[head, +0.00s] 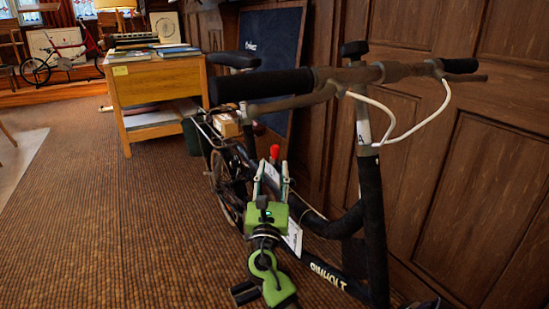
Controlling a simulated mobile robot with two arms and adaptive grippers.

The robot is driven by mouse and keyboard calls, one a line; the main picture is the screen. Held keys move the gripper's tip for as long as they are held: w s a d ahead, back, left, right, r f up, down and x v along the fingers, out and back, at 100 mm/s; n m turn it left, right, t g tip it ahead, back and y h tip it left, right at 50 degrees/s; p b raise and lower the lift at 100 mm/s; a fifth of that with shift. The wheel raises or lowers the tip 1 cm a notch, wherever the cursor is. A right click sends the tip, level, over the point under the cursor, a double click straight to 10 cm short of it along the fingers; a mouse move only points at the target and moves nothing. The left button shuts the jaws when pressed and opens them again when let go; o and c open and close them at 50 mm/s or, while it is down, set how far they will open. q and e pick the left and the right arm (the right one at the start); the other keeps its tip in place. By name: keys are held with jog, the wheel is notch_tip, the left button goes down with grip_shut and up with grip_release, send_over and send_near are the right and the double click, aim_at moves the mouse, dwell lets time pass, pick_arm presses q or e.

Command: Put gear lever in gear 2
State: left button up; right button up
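A black folding bicycle (371,205) stands upright beside the wood-panelled wall. A small lever with a red knob (275,151) rises near the bike's frame; I take it to be the gear lever. Its lower part is hidden behind my gripper, and no gear numbers can be read. My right gripper (273,167), on a green and black arm from the bottom, points at the lever. Its two thin fingers stand apart, with the red knob showing just above and between their tips. I cannot tell whether they touch the lever. My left gripper is not in view.
The handlebar (330,80) with white cables crosses above my arm. A wooden desk (160,84) with books stands behind at left. A dark blue board (270,62) leans on the wall. The brown carpet (110,210) at left is clear.

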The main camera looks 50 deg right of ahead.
jog(key=v, duration=0.5)
dwell(0.4)
